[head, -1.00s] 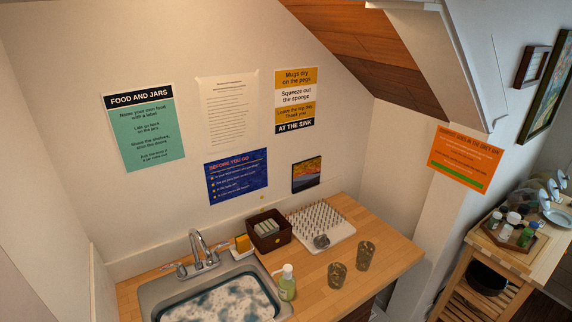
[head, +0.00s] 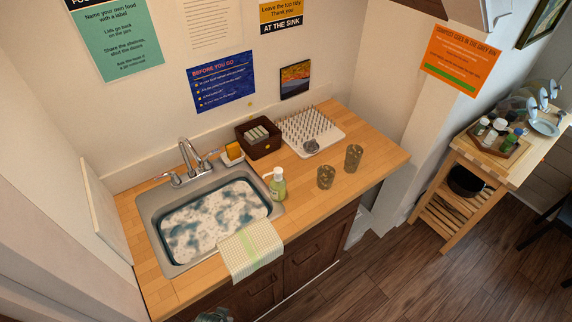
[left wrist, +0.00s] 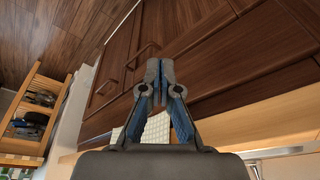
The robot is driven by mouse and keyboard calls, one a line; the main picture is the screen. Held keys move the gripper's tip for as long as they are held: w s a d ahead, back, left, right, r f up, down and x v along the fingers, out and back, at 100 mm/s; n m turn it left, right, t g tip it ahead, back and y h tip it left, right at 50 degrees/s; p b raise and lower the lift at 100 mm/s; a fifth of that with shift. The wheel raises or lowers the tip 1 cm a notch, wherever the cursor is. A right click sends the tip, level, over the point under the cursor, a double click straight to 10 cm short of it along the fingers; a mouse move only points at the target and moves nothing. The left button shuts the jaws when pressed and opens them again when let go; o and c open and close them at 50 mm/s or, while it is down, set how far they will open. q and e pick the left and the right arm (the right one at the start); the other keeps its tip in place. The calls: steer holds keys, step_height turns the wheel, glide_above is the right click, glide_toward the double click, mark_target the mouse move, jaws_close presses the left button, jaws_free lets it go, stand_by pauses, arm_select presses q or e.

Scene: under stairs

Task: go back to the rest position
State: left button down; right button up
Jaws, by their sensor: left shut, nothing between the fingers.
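My left gripper (left wrist: 154,88) shows in the left wrist view, its blue and grey fingers closed together with nothing between them. It is in front of the dark wooden cabinet doors (left wrist: 200,50), below the counter's edge. A checked towel (left wrist: 155,128) is behind the fingers in that view. In the head view, a small grey-blue part (head: 215,314) shows at the bottom edge; I cannot tell for sure what it is. My right gripper is in neither view.
The wooden counter (head: 385,165) holds a sink (head: 150,215) with foamy water, a soap bottle (head: 278,186), two glasses (head: 326,177), a dark box (head: 250,145) and a peg board (head: 325,135). A wooden cart (head: 455,205) stands right. Floor (head: 400,280) between is open.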

arm_select(q)
steer(key=s+f+g+b, duration=0.15)
steer(key=s+f, duration=0.25)
steer(key=f, duration=1.1)
steer(key=s+f+b, duration=0.3)
steer(key=f, duration=1.1)
steer(key=s+a+f+b, duration=0.2)
steer(key=s+f+b, duration=0.1)
steer(key=s+f, duration=0.9)
steer(key=shift+s+a+f+g, duration=0.3)
steer(key=shift+s+a+g, duration=0.05)
steer(key=shift+s, duration=0.65)
steer(key=shift+a, duration=0.1)
